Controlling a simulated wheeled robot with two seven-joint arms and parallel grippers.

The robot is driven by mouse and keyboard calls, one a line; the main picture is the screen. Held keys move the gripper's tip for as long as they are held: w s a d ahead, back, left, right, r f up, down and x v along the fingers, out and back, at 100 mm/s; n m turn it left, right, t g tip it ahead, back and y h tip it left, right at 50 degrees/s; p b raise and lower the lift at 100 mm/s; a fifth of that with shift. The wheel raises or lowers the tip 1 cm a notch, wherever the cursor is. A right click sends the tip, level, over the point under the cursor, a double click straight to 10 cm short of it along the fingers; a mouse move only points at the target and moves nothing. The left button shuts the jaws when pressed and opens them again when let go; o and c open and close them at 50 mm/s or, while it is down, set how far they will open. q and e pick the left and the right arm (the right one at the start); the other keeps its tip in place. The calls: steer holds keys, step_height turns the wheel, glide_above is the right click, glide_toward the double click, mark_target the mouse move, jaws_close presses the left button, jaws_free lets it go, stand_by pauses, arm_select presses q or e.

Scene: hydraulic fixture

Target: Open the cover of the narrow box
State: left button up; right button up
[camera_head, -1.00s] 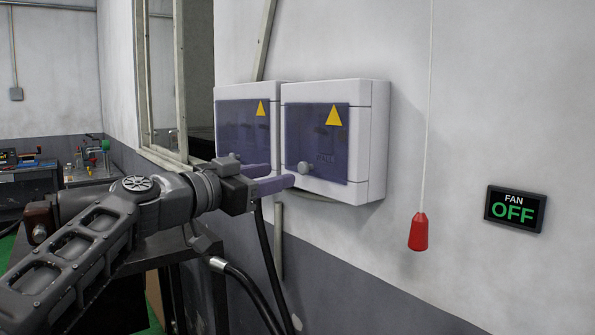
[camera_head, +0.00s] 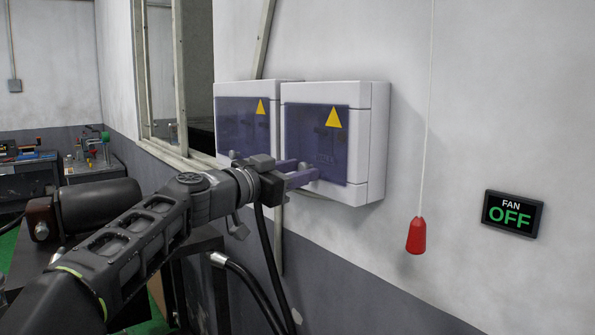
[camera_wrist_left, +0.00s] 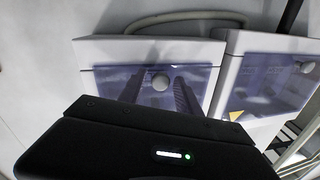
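Two white wall boxes with tinted purple covers hang side by side in the head view, a right box (camera_head: 377,140) and a left box (camera_head: 222,92); I cannot tell for sure which is the narrow one. The right box's cover (camera_head: 300,125) is closed. My left gripper (camera_head: 308,172) is open at the lower part of this cover. In the left wrist view its round grey knob (camera_wrist_left: 160,82) lies between the two fingers, with a gap on each side. The left box's cover (camera_head: 235,120) is also closed. My right gripper is not in view.
A red pull handle (camera_head: 416,235) hangs on a cord to the right of the boxes. A fan sign (camera_head: 513,213) reading OFF is farther right. Black hoses (camera_head: 268,255) hang below my left gripper. A workbench stands at the far left.

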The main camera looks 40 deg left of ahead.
arm_select(q)
jaws_close()
stand_by(1.2)
